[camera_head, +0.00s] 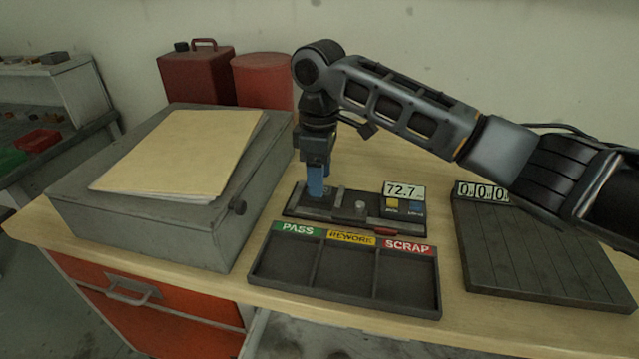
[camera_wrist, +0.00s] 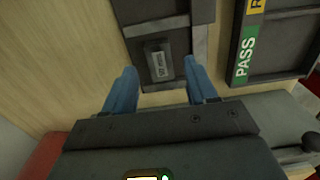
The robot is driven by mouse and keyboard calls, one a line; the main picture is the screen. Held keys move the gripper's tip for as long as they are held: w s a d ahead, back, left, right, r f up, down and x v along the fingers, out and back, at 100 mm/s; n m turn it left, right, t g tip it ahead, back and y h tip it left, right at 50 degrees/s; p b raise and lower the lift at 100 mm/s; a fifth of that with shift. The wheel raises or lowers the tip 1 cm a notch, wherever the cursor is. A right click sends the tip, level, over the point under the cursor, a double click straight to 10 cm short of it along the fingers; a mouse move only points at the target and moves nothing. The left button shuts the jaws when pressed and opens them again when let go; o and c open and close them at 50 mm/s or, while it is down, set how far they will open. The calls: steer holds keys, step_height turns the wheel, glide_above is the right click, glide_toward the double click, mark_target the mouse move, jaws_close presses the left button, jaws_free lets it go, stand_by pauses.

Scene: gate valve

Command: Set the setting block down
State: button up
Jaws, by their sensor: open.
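The setting block (camera_wrist: 158,64) is a small dark grey block with a pale marked label. In the wrist view it rests at the end of the dark gauge base (camera_head: 345,207). My gripper (camera_head: 316,192) points down over the left end of that base. Its two blue fingers, which also show in the wrist view (camera_wrist: 160,72), are open, one on each side of the block, with visible gaps between. In the head view the fingers hide the block. The gauge's display (camera_head: 404,190) reads 72.7.
A three-part tray (camera_head: 345,308) marked PASS, REWORK and SCRAP lies in front of the gauge. A grey box (camera_head: 140,238) with a folder (camera_head: 185,150) stands left, close to my gripper. A ribbed dark scale (camera_head: 545,255) lies right. Red containers (camera_head: 264,80) stand behind.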

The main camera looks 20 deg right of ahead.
step_height(320, 180, up, 10)
steer(key=b, duration=0.1)
steer(key=shift+s+f, duration=0.1)
steer(key=shift+f, duration=0.05)
stand_by(0.6)
